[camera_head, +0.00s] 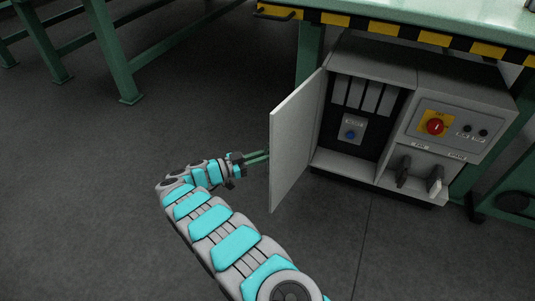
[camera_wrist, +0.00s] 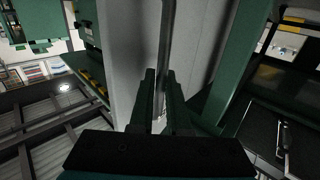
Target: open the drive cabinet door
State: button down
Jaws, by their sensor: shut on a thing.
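The drive cabinet (camera_head: 376,67) stands under the green table, and its light grey door (camera_head: 297,143) is swung wide open to the left, showing the dark inside. My gripper (camera_head: 266,157) is at the door's outer side, its fingertips partly hidden behind the door panel in the head view. In the wrist view, my gripper (camera_wrist: 163,95) is shut on a grey bar (camera_wrist: 166,40) that looks like the door handle. The grey door panel (camera_wrist: 127,50) shows just left of the bar.
Inside the cabinet are several grey modules and a box with a blue knob (camera_head: 350,134). To its right is a panel with a red rotary switch (camera_head: 435,127) and two levers below. A green table leg (camera_head: 117,62) stands at the upper left. The floor left of the door is clear.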

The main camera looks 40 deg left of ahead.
jog(key=c, duration=1.2)
grip_release()
jog(key=shift+o, duration=0.2)
jog(key=v, duration=0.7)
jog(key=shift+s, duration=0.4)
jog(key=shift+a, duration=0.15)
